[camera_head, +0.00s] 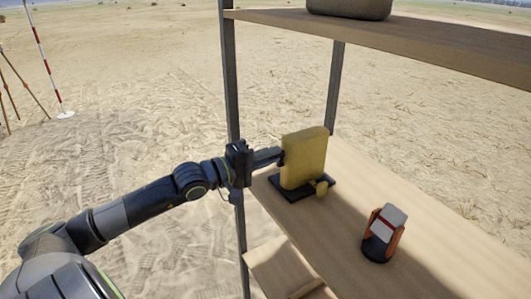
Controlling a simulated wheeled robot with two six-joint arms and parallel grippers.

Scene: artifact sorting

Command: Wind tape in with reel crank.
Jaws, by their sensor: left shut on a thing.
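The tape reel (307,158) is a yellow, upright, rounded block on a flat black base (288,194), standing on the wooden shelf. A small yellow piece (321,187) sticks out low on its front right. My left gripper (281,155) reaches in from the left and is shut at the left face of the reel, on what seems to be its crank. The crank is mostly hidden by the fingers, and its angle cannot be told. My right gripper is out of view.
A grey-white device with a red band in an orange and black holder (377,252) stands on the shelf (440,255) to the right. Metal posts (231,80) rise left of and behind the reel. An upper shelf (430,45) hangs overhead. Shelf space between reel and holder is clear.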

